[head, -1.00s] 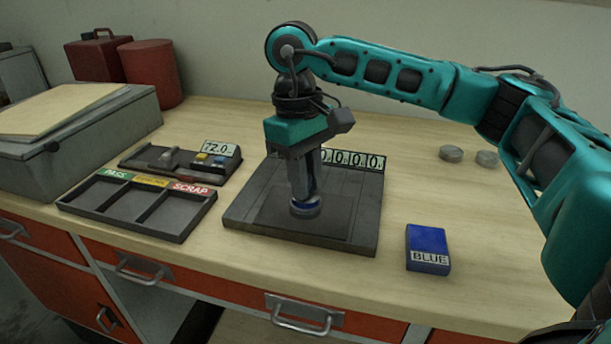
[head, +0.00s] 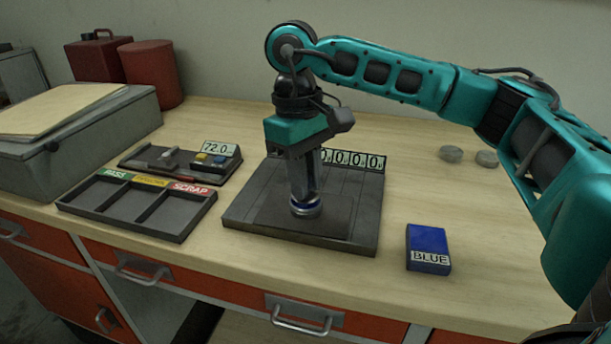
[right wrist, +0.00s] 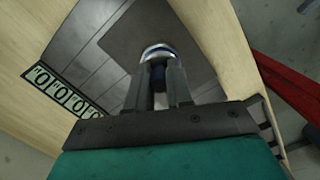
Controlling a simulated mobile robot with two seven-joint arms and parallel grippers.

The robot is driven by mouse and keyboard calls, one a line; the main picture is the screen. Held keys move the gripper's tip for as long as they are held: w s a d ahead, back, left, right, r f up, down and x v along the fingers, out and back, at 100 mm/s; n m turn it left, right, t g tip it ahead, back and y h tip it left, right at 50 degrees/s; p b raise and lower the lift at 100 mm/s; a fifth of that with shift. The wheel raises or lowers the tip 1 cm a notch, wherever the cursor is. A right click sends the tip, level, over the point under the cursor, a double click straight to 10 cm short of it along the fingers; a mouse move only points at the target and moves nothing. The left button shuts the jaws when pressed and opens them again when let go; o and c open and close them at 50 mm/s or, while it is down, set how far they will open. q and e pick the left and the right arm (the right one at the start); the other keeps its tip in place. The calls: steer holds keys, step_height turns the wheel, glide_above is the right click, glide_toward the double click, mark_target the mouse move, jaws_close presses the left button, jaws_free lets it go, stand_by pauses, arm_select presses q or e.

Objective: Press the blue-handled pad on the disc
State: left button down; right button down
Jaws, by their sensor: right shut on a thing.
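My right gripper (head: 305,190) points straight down over the dark plate (head: 245,208) in the middle of the table and is shut on the blue-handled pad (head: 306,209). The pad's round base with a pale rim shows just below the fingertips, low over the plate's darker square area. In the right wrist view, the pad (right wrist: 157,50) and its blue handle show between the fingers (right wrist: 159,88). I cannot make out the disc under the pad, nor whether the pad touches what is below it. My left gripper is not in view.
A row of number cards (head: 352,159) stands at the plate's back edge. A three-part sorting tray (head: 130,220) and a gauge reading 72.0 (head: 217,148) lie to the left. A blue box (head: 428,248) lies to the right. Two small grey discs (head: 451,154) lie behind it.

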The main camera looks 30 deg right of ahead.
steer(key=shift+s+f, duration=0.1)
stand_by(0.3)
steer(key=shift+r+p, duration=2.3)
steer(key=shift+r, duration=1.25)
